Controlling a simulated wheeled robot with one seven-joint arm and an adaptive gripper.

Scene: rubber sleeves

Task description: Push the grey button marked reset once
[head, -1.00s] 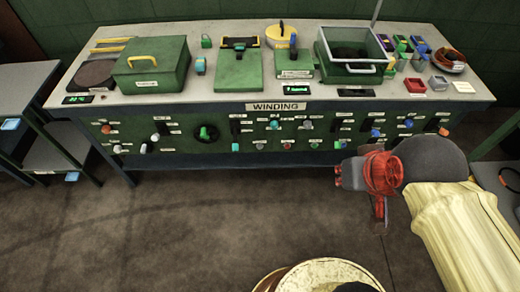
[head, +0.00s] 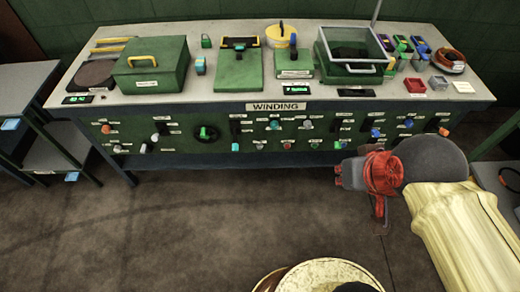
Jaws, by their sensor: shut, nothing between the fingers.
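The green front panel (head: 185,144) below the WINDING sign carries rows of small knobs, switches and buttons with white labels. The labels are too small to read, so I cannot tell which control is marked reset. My gripper (head: 338,176) is shut and empty. In the picture it lies just below the panel's right half, pointing left. It appears apart from the panel and touches nothing that I can see.
The bench top (head: 225,100) holds a green box (head: 152,68), a clear-walled bin (head: 352,52), small coloured bins and a red cup (head: 415,86). A grey side table (head: 25,85) stands at left. The floor (head: 190,220) in front is clear.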

